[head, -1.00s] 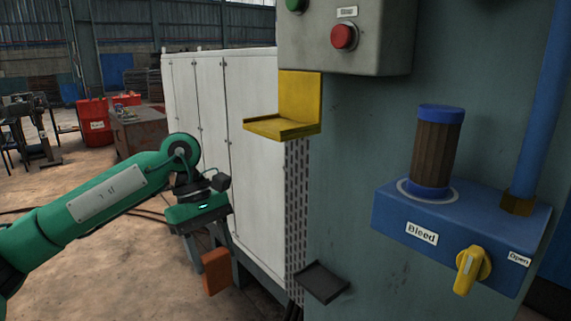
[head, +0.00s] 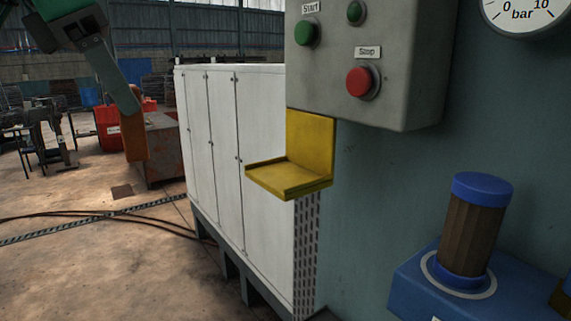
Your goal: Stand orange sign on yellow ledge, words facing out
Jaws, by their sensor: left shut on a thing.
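The orange sign (head: 134,138) hangs below my left gripper (head: 128,110) at the upper left of the head view. The gripper points down and is shut on the sign's top end. The sign looks like a plain upright orange slab; no words show on the side I see. The yellow ledge (head: 290,178) sticks out from the teal machine at the middle of the view. It has a back plate and a low front lip, and it is empty. The sign is well to the left of the ledge, apart from it. My right gripper is not in view.
A grey control box (head: 400,105) with a red stop button (head: 362,81) hangs just above the ledge. White cabinets (head: 225,150) stand behind it. A blue block (head: 420,275) with a brown, blue-capped cylinder (head: 468,228) is at lower right. The air between sign and ledge is clear.

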